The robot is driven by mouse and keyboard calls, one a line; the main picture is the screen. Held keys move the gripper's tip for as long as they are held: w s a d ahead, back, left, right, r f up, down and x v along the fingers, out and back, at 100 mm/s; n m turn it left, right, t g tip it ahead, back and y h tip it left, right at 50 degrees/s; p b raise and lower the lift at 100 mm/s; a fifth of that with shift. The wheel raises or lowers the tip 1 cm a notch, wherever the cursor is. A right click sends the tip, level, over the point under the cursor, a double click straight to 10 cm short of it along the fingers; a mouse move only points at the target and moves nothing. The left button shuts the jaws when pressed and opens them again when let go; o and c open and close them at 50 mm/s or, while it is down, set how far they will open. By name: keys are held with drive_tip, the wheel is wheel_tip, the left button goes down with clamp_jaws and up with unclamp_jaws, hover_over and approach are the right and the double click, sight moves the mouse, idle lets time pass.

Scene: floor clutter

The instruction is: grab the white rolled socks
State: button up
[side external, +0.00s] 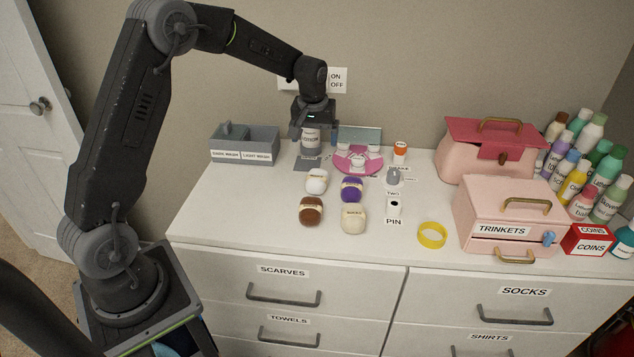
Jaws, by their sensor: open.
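The white rolled socks (317,181) lie on the white dresser top, at the back left of a group of rolled socks. Purple rolled socks (351,189) lie to their right, brown ones (311,210) in front, and cream ones (353,220) at the front right. My gripper (311,136) points down above the back of the dresser and appears behind the white socks in the picture. Its jaws are open. A small grey labelled object (310,143) shows at the jaws; I cannot tell whether they touch it.
A grey two-part bin (245,146) stands at the left. A pink dish (357,159), an orange-topped item (400,153) and small labelled pieces stand right of the gripper. A yellow ring (432,235), a pink trinket box (508,220), a pink case (487,155) and several bottles crowd the right. The front left is clear.

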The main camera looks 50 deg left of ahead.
hover_over(317, 175)
drive_tip(key=f, duration=0.8)
drive_tip(key=shift+s+f, duration=0.2)
drive_tip(key=shift+f, duration=0.1)
drive_tip(key=shift+w+a+f, duration=0.1)
drive_tip(key=shift+w+f, duration=0.05)
drive_tip(key=shift+f, duration=1.2)
drive_tip(key=shift+w+f, duration=0.1)
drive_tip(key=shift+f, duration=1.25)
drive_tip(key=shift+f, duration=0.25)
drive_tip(key=shift+c, duration=0.2)
drive_tip(key=c, duration=1)
drive_tip(key=shift+o, duration=0.2)
drive_tip(key=shift+r, duration=0.15)
